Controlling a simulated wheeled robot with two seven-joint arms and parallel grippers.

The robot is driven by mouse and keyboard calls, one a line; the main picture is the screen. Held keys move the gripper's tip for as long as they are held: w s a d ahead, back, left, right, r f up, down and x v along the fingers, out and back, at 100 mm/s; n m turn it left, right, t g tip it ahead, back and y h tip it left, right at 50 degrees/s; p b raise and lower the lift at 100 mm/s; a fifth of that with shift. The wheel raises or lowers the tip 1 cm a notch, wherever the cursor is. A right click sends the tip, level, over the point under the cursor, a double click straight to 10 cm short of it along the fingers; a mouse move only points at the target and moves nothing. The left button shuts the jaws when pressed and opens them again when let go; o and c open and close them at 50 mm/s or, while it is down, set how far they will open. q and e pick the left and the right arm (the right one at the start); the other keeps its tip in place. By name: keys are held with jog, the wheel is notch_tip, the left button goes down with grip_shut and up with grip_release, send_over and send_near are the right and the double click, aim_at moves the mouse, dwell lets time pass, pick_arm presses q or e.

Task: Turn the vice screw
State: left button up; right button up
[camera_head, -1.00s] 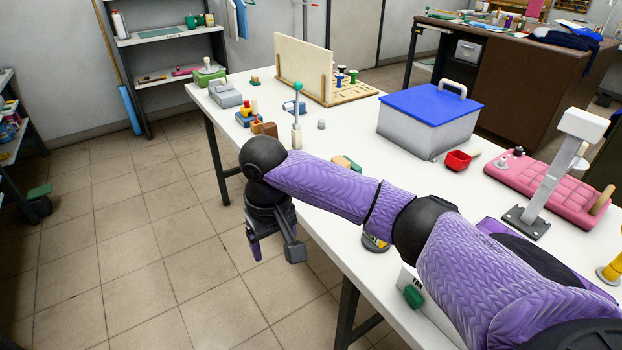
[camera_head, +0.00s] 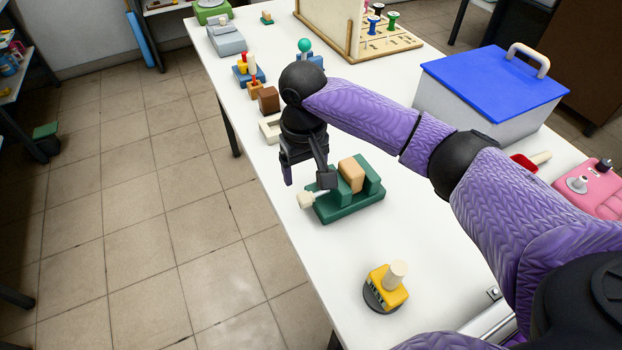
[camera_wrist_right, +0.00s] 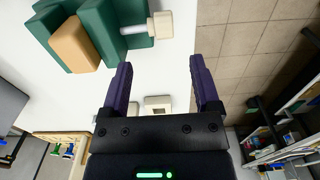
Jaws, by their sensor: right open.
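The vice is a green block with two upright jaws (camera_head: 352,205) on the white table near its left edge. A tan wooden block (camera_head: 352,173) sits between its jaws. The vice screw ends in a cream knob (camera_head: 306,200) that sticks out to the left, towards the table edge. My right gripper (camera_head: 307,183) is open and empty, just above and beside the knob. My left gripper is not in view.
A yellow device with a cream knob (camera_head: 390,288) stands nearer on the table (camera_head: 330,285). A blue-lidded box (camera_head: 490,85) stands to the right. A brown block (camera_head: 268,100) and a cream frame (camera_head: 270,129) lie beyond the gripper. Open floor is left of the table.

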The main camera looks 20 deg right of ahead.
aim_at(305, 193)
notch_tip(305, 193, down, 6)
jog(key=shift+s+f+b, duration=0.1)
jog(key=shift+f+b, duration=0.1)
jog(key=shift+b, duration=0.8)
jog(key=shift+a+f, duration=0.1)
jog(key=shift+f, duration=0.4)
jog(key=shift+c, duration=0.4)
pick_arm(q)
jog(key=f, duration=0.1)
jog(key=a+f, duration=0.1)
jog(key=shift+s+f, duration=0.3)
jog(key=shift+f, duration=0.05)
pick_arm(e)
jog(key=shift+r, duration=0.1)
grip_shut()
